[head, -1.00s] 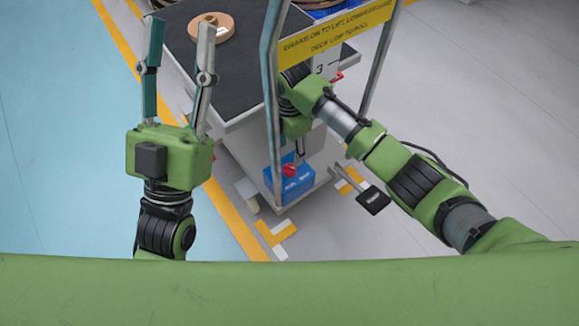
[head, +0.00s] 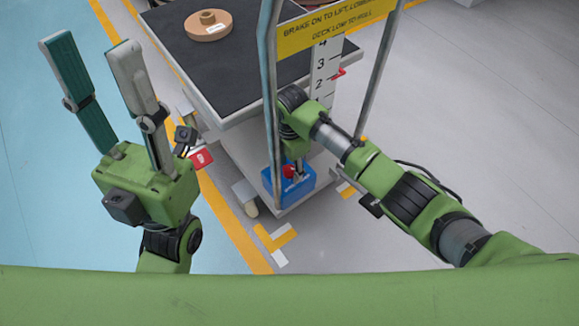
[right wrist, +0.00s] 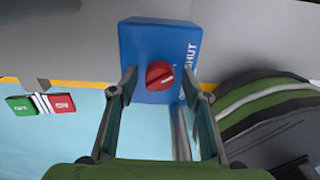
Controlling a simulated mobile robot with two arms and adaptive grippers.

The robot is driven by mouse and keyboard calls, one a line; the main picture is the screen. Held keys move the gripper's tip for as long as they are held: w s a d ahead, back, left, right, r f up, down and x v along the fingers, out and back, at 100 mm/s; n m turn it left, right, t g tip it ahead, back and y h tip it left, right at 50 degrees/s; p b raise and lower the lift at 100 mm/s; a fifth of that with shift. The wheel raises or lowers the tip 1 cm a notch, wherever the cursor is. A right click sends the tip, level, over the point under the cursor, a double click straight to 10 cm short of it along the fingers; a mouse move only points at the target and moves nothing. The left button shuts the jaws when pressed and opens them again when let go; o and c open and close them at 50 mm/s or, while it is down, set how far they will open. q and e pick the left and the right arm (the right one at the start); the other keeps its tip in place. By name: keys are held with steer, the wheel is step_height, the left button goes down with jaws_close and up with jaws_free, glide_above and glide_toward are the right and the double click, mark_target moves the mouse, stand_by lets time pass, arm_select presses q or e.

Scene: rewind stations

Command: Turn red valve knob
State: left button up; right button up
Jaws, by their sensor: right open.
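The red valve knob (right wrist: 159,75) sits on the front of a blue box (right wrist: 136,40) lettered "SHUT" at its right. In the head view the knob (head: 289,170) and blue box (head: 301,187) are low on the lift cart. My right gripper (right wrist: 160,78) is open, with one finger on each side of the knob and gaps showing between; I cannot tell how far its tips are from the box face. In the head view its fingers are mostly hidden by my arm. My left gripper (head: 90,45) is open and empty, left of the cart.
The cart's dark deck (head: 215,65) carries a brown reel (head: 208,25). The cart's grey upright (head: 270,110) stands close to my right arm. Open floor lies on both sides.

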steer(key=c, duration=1.1)
